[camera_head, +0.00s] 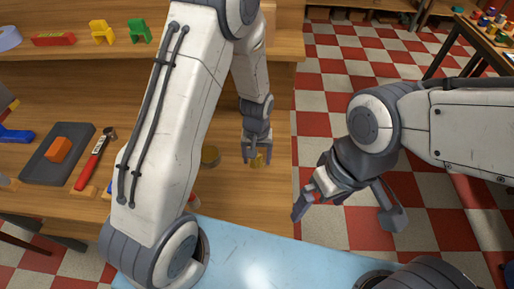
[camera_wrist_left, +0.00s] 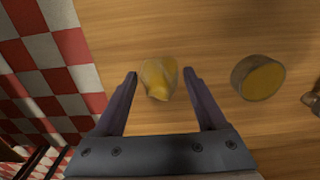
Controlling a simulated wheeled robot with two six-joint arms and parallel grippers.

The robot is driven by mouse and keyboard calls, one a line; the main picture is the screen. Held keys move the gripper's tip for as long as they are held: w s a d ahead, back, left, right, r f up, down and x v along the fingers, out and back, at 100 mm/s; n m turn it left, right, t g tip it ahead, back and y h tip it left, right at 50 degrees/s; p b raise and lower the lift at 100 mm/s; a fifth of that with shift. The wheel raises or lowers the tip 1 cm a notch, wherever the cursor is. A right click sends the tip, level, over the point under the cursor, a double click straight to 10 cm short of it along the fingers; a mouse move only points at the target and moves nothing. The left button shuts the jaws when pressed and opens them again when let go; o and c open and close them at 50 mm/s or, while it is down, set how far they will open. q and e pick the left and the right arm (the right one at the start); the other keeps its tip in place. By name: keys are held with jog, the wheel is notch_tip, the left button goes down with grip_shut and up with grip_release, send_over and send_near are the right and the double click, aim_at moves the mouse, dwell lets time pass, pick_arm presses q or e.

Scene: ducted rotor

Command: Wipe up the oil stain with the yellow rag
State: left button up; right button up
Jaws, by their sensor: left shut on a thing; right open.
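My left gripper (camera_head: 256,161) points down at the wooden bench top and is shut on the yellow rag (camera_head: 258,161). In the left wrist view the crumpled rag (camera_wrist_left: 158,78) shows between the two fingertips (camera_wrist_left: 160,73), close to the wood near the bench's edge. I cannot pick out the oil stain in either view; my left arm covers part of the bench. My right gripper (camera_head: 346,214) is open and empty, over the checkered floor to the right of the bench.
A dark tray (camera_head: 48,168) with an orange block and a red-handled tool (camera_head: 92,165) lie further left. A shelf (camera_head: 75,58) holds small items. The bench ends at the right.

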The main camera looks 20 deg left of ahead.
pick_arm(q)
jog(key=shift+r+p, duration=0.8)
jog(key=shift+r, duration=0.55)
